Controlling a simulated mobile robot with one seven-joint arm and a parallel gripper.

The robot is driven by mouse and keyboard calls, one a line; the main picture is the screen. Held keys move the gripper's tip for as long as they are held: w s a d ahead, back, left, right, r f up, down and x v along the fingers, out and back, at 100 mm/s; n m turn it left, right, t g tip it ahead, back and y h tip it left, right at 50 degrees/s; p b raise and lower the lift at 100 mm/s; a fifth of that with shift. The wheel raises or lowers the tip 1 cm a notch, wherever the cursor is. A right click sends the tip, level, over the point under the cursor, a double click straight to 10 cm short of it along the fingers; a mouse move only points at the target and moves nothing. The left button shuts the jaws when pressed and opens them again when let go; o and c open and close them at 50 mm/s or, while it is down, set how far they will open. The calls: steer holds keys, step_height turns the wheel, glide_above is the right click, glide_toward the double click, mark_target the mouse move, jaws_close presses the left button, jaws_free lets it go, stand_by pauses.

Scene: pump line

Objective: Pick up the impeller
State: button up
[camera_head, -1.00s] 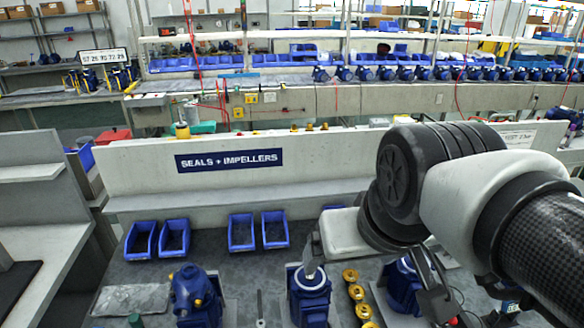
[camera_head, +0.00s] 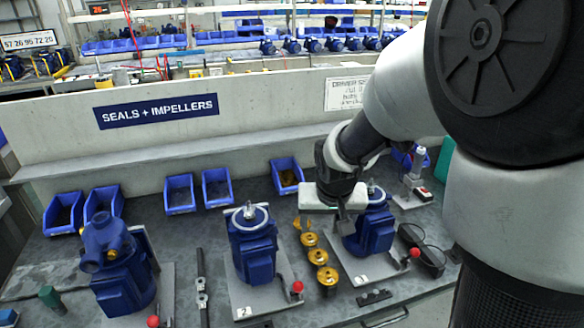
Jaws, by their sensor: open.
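Several brass-coloured round parts, which look like impellers, stand in a row on the bench. The nearest impeller (camera_head: 327,278) is in front, with another impeller (camera_head: 318,257) behind it and more at the back of the row. My gripper (camera_head: 328,224) hangs above the far end of this row, pointing down. It is open, with nothing seen between its fingers. Its white hand partly covers the right blue pump (camera_head: 372,235) and the rearmost parts of the row. I cannot tell whether the fingers touch anything.
A middle blue pump (camera_head: 252,248) and a left blue pump (camera_head: 118,275) stand on grey plates with red-knobbed levers. Blue bins (camera_head: 180,196) line the back, one bin (camera_head: 287,178) holding small parts. A low wall (camera_head: 260,118) stands behind. Black goggles (camera_head: 425,250) lie at right.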

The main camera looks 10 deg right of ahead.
steer(key=b, duration=0.2)
glide_toward(318, 253)
steer(key=x, duration=0.2)
steer(key=shift+w+d+f, duration=0.15)
steer(key=shift+f, duration=0.1)
steer(key=shift+b+x, duration=0.8)
steer(key=shift+x, duration=1.85)
steer(key=c, duration=1.1)
